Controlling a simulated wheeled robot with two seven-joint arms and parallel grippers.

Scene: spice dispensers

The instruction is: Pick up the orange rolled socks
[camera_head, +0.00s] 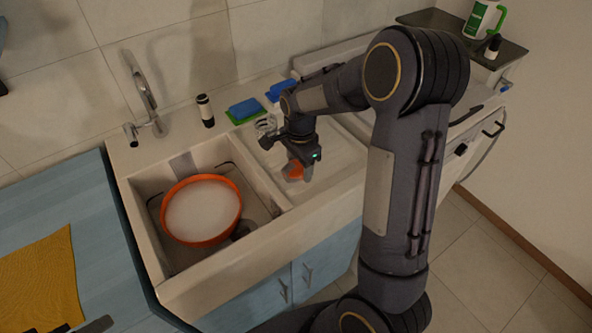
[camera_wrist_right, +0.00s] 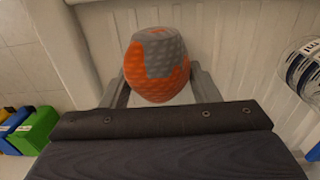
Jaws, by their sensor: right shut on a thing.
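The orange and grey rolled socks (camera_wrist_right: 155,62) sit between the fingers of my right gripper (camera_wrist_right: 158,84) in the right wrist view. The fingers touch them on both sides, and the gripper is shut on them. In the head view the socks (camera_head: 294,171) show below my right gripper (camera_head: 297,163), over the ribbed drainboard to the right of the sink basin. The gripper hides part of them there. I cannot tell whether they touch the surface.
An orange-rimmed bowl (camera_head: 203,208) stands in the sink basin. A dark bottle (camera_head: 205,110), sponges (camera_head: 243,109) and a clear jar (camera_head: 265,126) stand behind. A striped can (camera_wrist_right: 304,72) is right of the socks in the wrist view. A yellow cloth (camera_head: 42,283) lies on the left counter.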

